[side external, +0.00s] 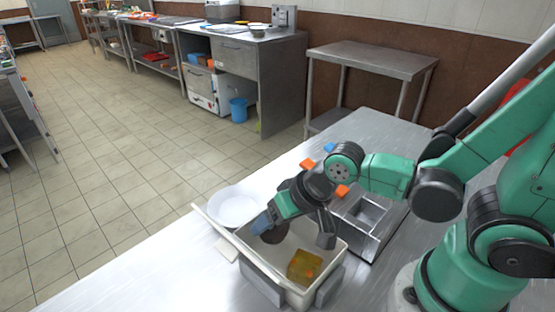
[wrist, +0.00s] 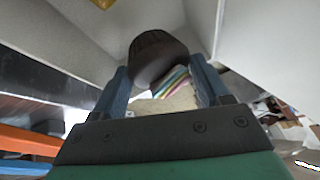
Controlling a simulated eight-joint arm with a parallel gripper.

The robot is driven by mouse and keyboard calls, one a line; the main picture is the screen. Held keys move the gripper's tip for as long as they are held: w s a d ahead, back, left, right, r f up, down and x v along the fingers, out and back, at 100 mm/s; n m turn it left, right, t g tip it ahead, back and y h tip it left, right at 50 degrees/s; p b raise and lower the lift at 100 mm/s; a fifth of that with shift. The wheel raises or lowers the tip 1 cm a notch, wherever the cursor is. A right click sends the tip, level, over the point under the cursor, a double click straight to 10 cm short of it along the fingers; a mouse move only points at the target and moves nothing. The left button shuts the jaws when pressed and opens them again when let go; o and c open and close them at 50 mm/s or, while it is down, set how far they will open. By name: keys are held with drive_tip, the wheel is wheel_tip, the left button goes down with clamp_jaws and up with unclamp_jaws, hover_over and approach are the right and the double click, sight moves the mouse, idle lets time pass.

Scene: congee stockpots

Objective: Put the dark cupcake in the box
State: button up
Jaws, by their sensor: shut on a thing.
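The dark cupcake (side external: 274,236) is between the blue fingers of my gripper (side external: 263,222), inside the opening of the white box (side external: 300,236). In the wrist view the dark cupcake (wrist: 158,55) shows its ridged side and sits at the fingertips of my gripper (wrist: 160,72). The gripper is shut on it and points down into the box. The box walls rise around the cupcake in the wrist view. Whether the cupcake touches the box floor cannot be told.
A yellow block-like item (side external: 304,267) lies in the box's near right part. A white bowl (side external: 233,207) stands beside the box at the left. A metal tray with a square recess (side external: 365,215) is to the right. The steel table's front left is clear.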

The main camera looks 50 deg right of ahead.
drive_tip(key=shift+f, duration=0.2)
idle(0.3)
drive_tip(key=o, duration=1.2)
drive_tip(key=shift+c, duration=0.8)
drive_tip(key=shift+v, duration=2.55)
